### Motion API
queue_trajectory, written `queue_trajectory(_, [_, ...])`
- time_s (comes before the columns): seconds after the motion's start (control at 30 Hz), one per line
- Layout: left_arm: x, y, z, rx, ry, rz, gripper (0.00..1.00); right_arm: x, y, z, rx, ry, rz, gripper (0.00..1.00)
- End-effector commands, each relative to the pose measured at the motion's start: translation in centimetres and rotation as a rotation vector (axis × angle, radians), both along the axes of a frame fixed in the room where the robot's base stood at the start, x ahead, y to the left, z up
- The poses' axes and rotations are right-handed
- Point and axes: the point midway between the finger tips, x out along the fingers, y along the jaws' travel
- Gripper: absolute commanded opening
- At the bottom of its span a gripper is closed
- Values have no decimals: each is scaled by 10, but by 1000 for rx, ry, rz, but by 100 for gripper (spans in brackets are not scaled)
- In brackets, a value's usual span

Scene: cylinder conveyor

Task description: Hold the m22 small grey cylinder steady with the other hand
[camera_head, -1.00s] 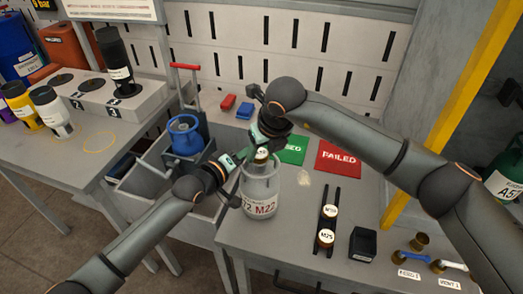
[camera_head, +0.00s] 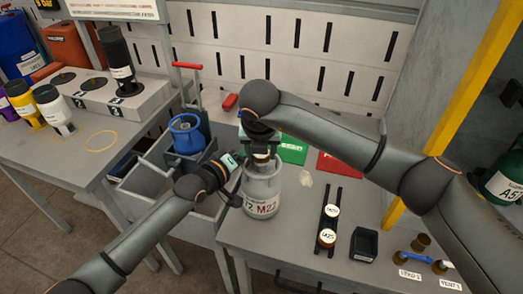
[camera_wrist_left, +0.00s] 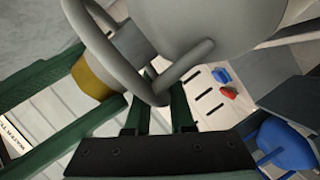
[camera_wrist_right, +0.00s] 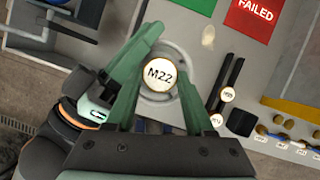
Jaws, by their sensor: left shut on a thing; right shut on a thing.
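The small grey cylinder (camera_head: 263,183), marked M22 in red, stands upright on the right-hand table. My left gripper (camera_head: 237,198) is at its left side. My right gripper (camera_head: 261,148) points down above the cylinder. It is shut on a brass fitting (camera_head: 262,157) at the cylinder's top; its white M22 face shows between the fingers in the right wrist view (camera_wrist_right: 159,73). Whether the fitting is fully seated cannot be told.
A black rack (camera_head: 328,222) with two brass fittings and a black box (camera_head: 363,244) stand to the right. Green (camera_head: 293,150) and red FAILED (camera_wrist_right: 254,15) mats lie behind. A blue cylinder (camera_head: 186,135) stands on a trolley at the left.

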Motion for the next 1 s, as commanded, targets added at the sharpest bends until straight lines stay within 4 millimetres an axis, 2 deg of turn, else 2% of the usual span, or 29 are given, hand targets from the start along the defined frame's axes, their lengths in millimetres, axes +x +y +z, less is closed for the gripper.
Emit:
queue_trajectory(0.03, [-5,-1,-16,21,29,-5,0,0,0,-1,1,0,0,0])
queue_trajectory(0.07, [-5,-1,-16,21,29,-5,0,0,0,-1,1,0,0,55])
queue_trajectory(0.27, [-5,-1,-16,20,29,-5,0,0,0,-1,2,0,3,77])
queue_trajectory(0.57, [-5,-1,-16,20,29,-5,0,0,2,-1,7,-1,38,78])
queue_trajectory(0.9, [-5,-2,-16,19,29,-6,0,1,-2,-2,5,2,439,78])
queue_trajectory(1.0, [-5,-2,-16,18,29,-5,0,1,-3,-3,2,4,508,78])
